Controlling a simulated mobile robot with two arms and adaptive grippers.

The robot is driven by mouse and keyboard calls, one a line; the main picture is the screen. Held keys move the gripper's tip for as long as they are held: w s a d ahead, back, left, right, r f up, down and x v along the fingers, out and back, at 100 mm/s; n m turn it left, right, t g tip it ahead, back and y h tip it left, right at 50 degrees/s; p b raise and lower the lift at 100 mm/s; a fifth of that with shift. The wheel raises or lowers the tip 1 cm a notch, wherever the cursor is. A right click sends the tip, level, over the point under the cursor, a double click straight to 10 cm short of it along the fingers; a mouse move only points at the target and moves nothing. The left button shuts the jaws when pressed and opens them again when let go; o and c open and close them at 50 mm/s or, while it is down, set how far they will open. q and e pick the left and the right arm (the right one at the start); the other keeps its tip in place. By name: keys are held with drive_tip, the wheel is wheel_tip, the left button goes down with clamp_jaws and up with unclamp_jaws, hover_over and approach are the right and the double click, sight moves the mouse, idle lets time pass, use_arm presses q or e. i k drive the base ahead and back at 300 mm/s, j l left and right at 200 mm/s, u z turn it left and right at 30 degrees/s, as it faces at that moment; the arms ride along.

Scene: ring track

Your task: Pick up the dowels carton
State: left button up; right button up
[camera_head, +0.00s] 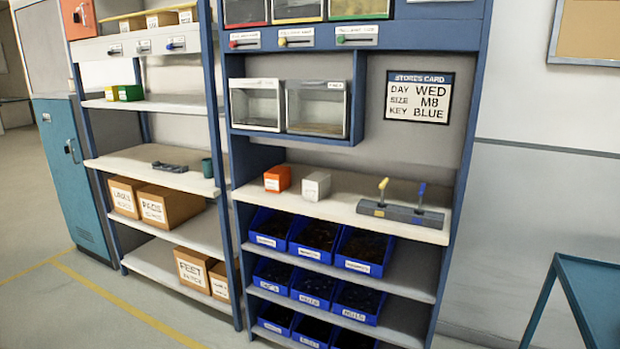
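No carton's label in view reads clearly as dowels. Several brown cartons stand on the left rack. On one lower shelf are a carton with a blurred label (122,184) and a wider one whose label looks like PEGS (180,203). On the shelf below are a carton whose label looks like FEET (191,256) and another with an unreadable label (220,267), partly hidden by the rack post. Neither of my grippers is in view.
A blue rack with blue bins (319,234) stands right of the cartons. A teal cabinet (68,170) is at the left. A teal table (595,290) is at the lower right. The floor (60,310) before the left rack looks clear.

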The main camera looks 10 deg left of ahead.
sight(277, 180)
drive_tip(key=i+j+z, duration=0.15)
drive_tip(key=j, duration=0.2)
drive_tip(key=i+j+z, duration=0.1)
drive_tip(key=j, duration=0.3)
drive_tip(key=i+j+z, duration=0.15)
drive_tip(key=j, duration=0.25)
drive_tip(key=i+j+z, duration=0.1)
drive_tip(key=j, duration=0.35)
drive_tip(key=i+j+z, duration=0.15)
drive_tip(key=j, duration=0.25)
drive_tip(key=i, duration=0.05)
